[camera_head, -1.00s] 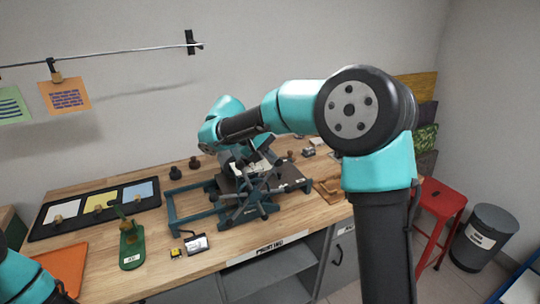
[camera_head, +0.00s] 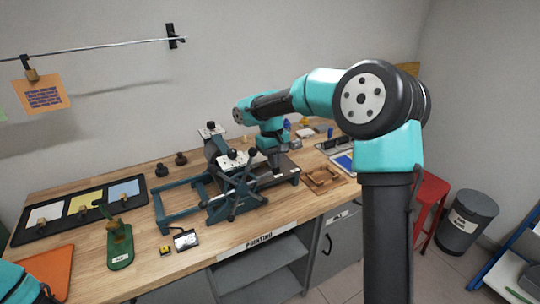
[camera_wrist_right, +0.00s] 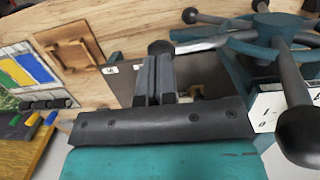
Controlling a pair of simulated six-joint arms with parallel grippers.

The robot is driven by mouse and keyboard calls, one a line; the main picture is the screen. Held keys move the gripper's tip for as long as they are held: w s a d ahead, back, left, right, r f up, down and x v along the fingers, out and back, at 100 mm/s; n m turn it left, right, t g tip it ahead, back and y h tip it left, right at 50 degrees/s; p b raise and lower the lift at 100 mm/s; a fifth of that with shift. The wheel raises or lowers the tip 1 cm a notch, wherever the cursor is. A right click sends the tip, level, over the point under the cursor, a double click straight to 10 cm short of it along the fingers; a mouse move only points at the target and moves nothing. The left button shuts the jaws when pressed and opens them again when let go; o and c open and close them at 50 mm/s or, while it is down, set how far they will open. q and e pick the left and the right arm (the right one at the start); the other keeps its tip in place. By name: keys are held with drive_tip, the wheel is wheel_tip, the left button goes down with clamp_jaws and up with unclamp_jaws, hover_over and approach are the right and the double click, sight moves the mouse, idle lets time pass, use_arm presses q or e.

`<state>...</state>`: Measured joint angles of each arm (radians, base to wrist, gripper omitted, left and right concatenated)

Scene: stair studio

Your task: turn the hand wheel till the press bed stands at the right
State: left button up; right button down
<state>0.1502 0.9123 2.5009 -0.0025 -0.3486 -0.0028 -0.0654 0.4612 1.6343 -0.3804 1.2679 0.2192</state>
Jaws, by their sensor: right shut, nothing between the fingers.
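The teal press (camera_head: 205,195) stands on the wooden bench, its open side rails reaching left. Its hand wheel (camera_head: 240,190), with several spokes ending in dark knobs, faces the front; part of it shows large at the right of the right wrist view (camera_wrist_right: 270,35). The dark press bed (camera_head: 287,172) sticks out at the right of the roller; the left rails look bare. My right gripper (camera_head: 278,170) is shut and empty, over the bed just right of the wheel and apart from it. Its closed fingers (camera_wrist_right: 155,72) show in the wrist view. My left gripper is out of view.
A wooden frame (camera_head: 322,179) lies right of the press. A red stool (camera_head: 430,200) and grey bin (camera_head: 467,222) stand beyond the bench.

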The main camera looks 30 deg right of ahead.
drive_tip(key=shift+d+f+y, duration=0.2)
drive_tip(key=shift+f+y, duration=0.2)
drive_tip(key=shift+f, duration=0.05)
drive_tip(key=shift+d+f, duration=0.15)
drive_tip(key=shift+f, duration=0.5)
drive_tip(key=shift+f, duration=0.1)
wheel_tip(320, 180, up, 14)
drive_tip(key=w+d, duration=0.1)
drive_tip(key=w, duration=0.1)
drive_tip(key=shift+w+d, duration=0.2)
drive_tip(key=shift+d, duration=0.05)
